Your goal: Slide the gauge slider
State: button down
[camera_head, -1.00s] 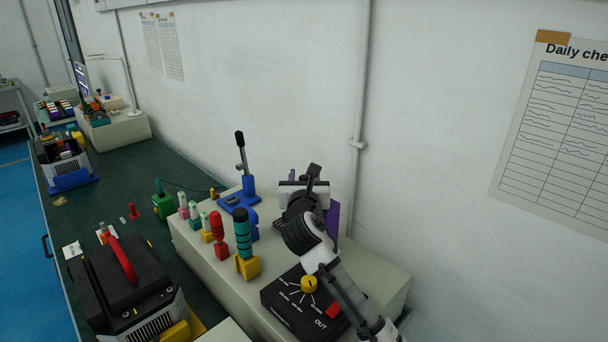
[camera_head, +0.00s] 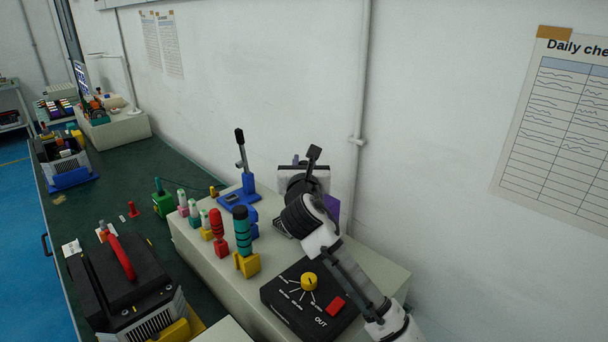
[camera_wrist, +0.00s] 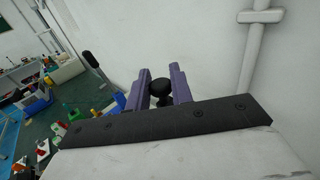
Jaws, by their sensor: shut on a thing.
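My gripper (camera_wrist: 159,76) shows in the wrist view as two purple fingers. They are closed in on a round black knob (camera_wrist: 160,87), which appears to be the gauge slider's handle. The rest of the gauge and its scale are hidden behind the fingers and the wrist's dark plate. In the head view my arm reaches over the right part of the pale bench box (camera_head: 385,272), and its end covers the slider. I cannot tell there how far along its track the slider stands.
A black dial box (camera_head: 283,303) with a yellow knob and red switch lies under my arm. Left of my arm stand a blue lever base (camera_head: 238,199), a teal-handled yellow clamp (camera_head: 246,262) and a red-handled one (camera_head: 217,236). The wall with a pipe (camera_head: 356,143) is close behind.

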notch_tip(320, 180, up, 2)
jog(key=c, duration=1.3)
grip_release()
jog(key=s+b, duration=0.5)
jog(key=s, duration=0.8)
jog(key=shift+s, duration=0.4)
